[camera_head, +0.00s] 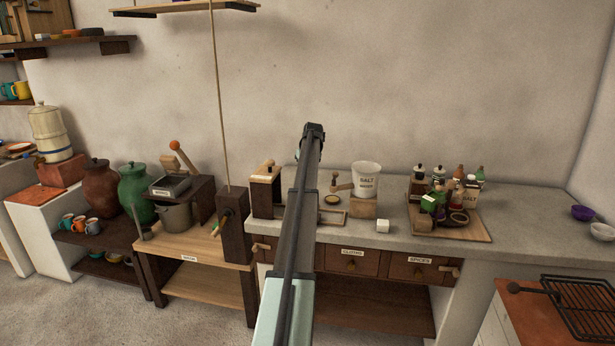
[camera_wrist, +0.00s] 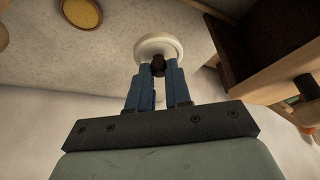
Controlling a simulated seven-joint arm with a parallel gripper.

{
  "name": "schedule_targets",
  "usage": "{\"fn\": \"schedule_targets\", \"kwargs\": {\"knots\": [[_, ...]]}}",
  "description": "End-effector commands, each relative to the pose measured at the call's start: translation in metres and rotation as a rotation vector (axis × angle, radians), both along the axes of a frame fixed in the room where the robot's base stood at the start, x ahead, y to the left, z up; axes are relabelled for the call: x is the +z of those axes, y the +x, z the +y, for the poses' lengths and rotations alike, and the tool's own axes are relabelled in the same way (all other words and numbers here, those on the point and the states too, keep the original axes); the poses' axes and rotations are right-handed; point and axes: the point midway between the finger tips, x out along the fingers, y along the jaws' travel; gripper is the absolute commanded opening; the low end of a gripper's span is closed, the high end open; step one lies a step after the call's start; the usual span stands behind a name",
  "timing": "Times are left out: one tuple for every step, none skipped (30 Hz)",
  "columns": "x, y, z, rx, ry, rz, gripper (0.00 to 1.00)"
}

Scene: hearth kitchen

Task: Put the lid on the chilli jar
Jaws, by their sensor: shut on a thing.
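In the wrist view my gripper (camera_wrist: 158,72) has its blue fingers closed on the dark knob of a round white lid (camera_wrist: 160,45). The lid is held beyond the fingertips, with grey speckled surface behind it. In the head view my arm hides the gripper and the lid. I cannot pick out the chilli jar for certain. Several small jars (camera_head: 438,176) stand on a wooden tray at the right of the counter, and their labels are too small to read.
A wooden box-like stand (camera_head: 265,189) is left of my arm. The wooden tray (camera_head: 478,233) is crowded; bare counter lies to its right.

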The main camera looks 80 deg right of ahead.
Motion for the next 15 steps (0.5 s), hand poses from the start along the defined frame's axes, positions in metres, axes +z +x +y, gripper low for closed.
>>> {"fn": "schedule_targets", "kwargs": {"knots": [[0.009, 0.0, 0.019, 0.001, -0.002, 0.0, 0.0], [0.013, 0.0, 0.027, 0.001, -0.002, 0.0, 0.0], [0.019, 0.0, 0.037, 0.001, -0.001, 0.0, 0.0], [0.023, 0.0, 0.044, 0.001, -0.002, 0.001, 0.0], [0.027, 0.0, 0.051, 0.001, -0.003, 0.0, 0.0], [0.032, 0.0, 0.059, 0.001, -0.003, 0.0, 0.0], [0.034, 0.0, 0.063, 0.001, -0.002, 0.001, 0.0], [0.036, 0.0, 0.067, 0.001, 0.0, 0.0, 0.0], [0.038, 0.0, 0.071, 0.001, 0.0, 0.0, 0.0], [0.039, 0.0, 0.073, 0.001, 0.0, 0.0, 0.0], [0.04, 0.0, 0.073, 0.0, 0.0, 0.0, 0.0], [0.04, 0.0, 0.074, 0.0, 0.001, 0.001, 0.0], [0.039, 0.0, 0.073, 0.0, 0.001, 0.001, 0.0], [0.038, 0.0, 0.073, 0.0, 0.001, 0.001, 0.0], [0.037, 0.0, 0.073, 0.0, 0.001, 0.001, 0.0]]}}
